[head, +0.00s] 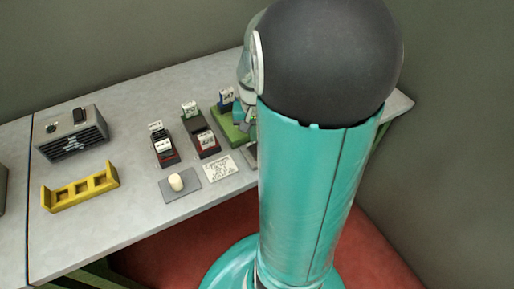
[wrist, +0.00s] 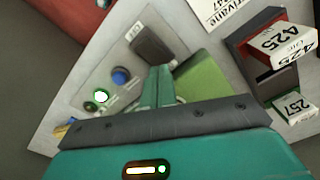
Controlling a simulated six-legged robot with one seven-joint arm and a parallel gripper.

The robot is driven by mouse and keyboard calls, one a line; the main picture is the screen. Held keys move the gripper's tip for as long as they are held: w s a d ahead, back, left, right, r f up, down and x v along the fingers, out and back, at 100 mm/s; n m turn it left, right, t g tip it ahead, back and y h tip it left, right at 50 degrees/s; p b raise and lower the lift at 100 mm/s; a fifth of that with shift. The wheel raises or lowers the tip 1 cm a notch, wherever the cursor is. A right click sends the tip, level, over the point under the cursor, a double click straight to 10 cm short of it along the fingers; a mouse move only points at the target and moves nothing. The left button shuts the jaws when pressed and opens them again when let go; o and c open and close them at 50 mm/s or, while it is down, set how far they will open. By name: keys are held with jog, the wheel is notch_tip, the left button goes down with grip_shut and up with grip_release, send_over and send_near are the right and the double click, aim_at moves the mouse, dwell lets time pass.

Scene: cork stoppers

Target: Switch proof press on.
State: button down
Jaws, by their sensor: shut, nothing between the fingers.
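In the wrist view, a pale grey control panel (wrist: 118,88) carries a lit white button with a green ring (wrist: 101,96), a blue round button (wrist: 121,76) and a dark rectangular block (wrist: 152,43). Small labels beside them are too small to read, so I cannot tell which control belongs to the proof press. My gripper (wrist: 162,82) is shut and empty, its fingers over the panel beside the blue button and a green block (wrist: 205,85). Contact cannot be told. In the head view my arm hides most of this area.
In the head view, dark card holders (head: 202,140) and (head: 165,150), a green stand (head: 231,124), a yellow rack (head: 80,190), a grey box with a dark grille (head: 72,135) and a grey pad with a cream stopper (head: 193,188) stand on the table (head: 120,230). Its front left is clear.

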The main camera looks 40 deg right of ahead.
aim_at(254, 146)
jog(key=shift+r, duration=2.3)
jog(key=s+a+r+n+t, duration=0.2)
jog(key=a+r+n, duration=0.2)
jog(key=a, duration=0.7)
jog(key=s+a+r+n+t, duration=0.2)
jog(key=a+r+n, duration=0.3)
jog(key=a, duration=0.7)
notch_tip(254, 146, up, 3)
jog(key=shift+s+f+t, duration=0.2)
jog(key=shift+s+t, duration=0.15)
jog(key=shift+t, duration=0.45)
jog(key=shift+d, duration=0.2)
